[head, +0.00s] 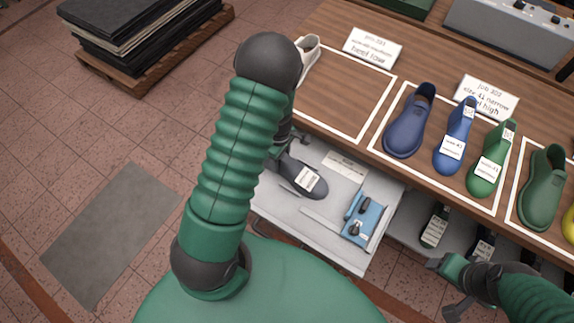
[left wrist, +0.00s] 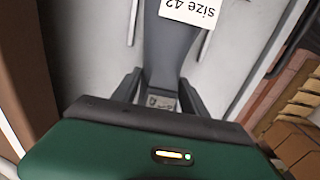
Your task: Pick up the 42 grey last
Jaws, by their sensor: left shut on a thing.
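The grey last (head: 305,180) lies in an open drawer (head: 275,207) below the table top, with a white tag on it. In the left wrist view the grey last (left wrist: 170,50) carries a tag reading "size 42". My left gripper (left wrist: 160,90) has one finger on each side of the last's narrow end and is shut on it. In the head view my left arm hides much of that gripper. The last still appears to lie at the drawer floor; I see no clear gap. My right gripper (head: 447,285) is open and empty at the lower right.
The table (head: 345,75) above holds blue and green lasts in white-outlined areas, with job cards. More dark lasts sit on a lower shelf.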

